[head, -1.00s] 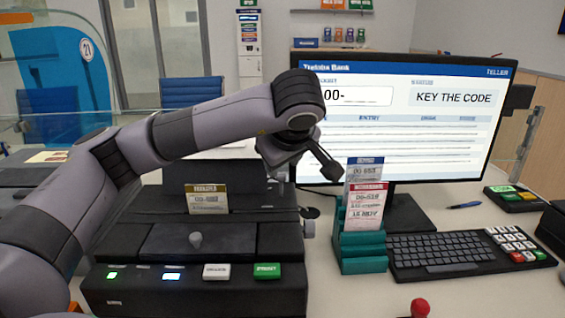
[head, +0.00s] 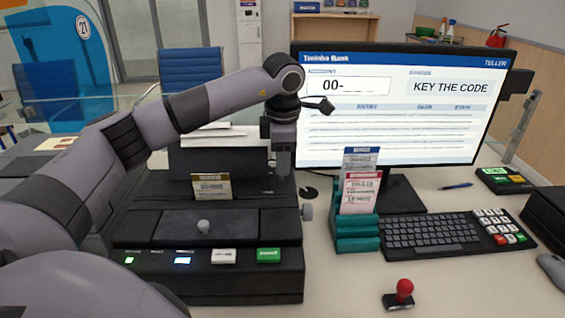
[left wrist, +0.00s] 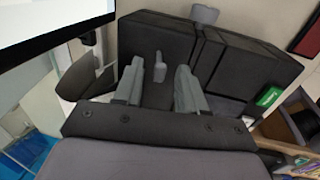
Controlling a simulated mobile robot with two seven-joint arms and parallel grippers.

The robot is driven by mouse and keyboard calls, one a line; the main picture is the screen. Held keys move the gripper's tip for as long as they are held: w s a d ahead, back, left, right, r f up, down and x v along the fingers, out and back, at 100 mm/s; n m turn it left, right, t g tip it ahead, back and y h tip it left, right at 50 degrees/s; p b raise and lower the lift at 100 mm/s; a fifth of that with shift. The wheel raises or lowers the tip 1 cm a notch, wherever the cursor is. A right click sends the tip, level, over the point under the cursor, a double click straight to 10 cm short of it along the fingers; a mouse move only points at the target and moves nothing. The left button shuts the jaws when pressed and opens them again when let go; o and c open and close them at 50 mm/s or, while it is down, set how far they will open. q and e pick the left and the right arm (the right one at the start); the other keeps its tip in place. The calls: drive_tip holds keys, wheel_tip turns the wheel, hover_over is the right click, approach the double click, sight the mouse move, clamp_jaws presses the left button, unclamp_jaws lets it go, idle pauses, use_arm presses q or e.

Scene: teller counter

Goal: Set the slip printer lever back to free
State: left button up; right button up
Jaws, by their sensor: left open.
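The slip printer (head: 210,283) is a black box with a white and a green button on its front. In the left wrist view its dark top (left wrist: 240,66) fills the upper middle. A short grey lever (left wrist: 160,66) stands on it and shows between my fingers, with gaps on both sides. My left gripper (head: 283,172) points down over the printer's back right corner. It is open in the left wrist view (left wrist: 158,84), a finger on each side of the lever. In the head view the gripper hides the lever. My right gripper is out of view.
A grey knob (head: 307,212) sticks out of the printer's right side. A yellow-headed slip (head: 212,187) stands in the printer. A teal rack (head: 356,232) with slips, the monitor (head: 400,105) and a keyboard (head: 440,232) are right. A red-handled stamp (head: 403,293) stands in front.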

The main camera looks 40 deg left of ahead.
sight(282, 180)
use_arm(q)
drive_tip(key=shift+w+a+f, duration=0.15)
drive_tip(key=shift+f, duration=1.05)
drive_tip(key=shift+c, duration=0.3)
clamp_jaws()
drive_tip(key=shift+s+d+f+t+y+b, duration=0.3)
drive_tip(key=shift+t+y+b, duration=0.25)
drive_tip(key=shift+b, duration=0.4)
drive_tip(key=shift+s+d+t+y+b, duration=0.25)
drive_tip(key=shift+t+y+b, duration=0.3)
drive_tip(key=shift+b, duration=0.55)
drive_tip(key=shift+t, duration=0.3)
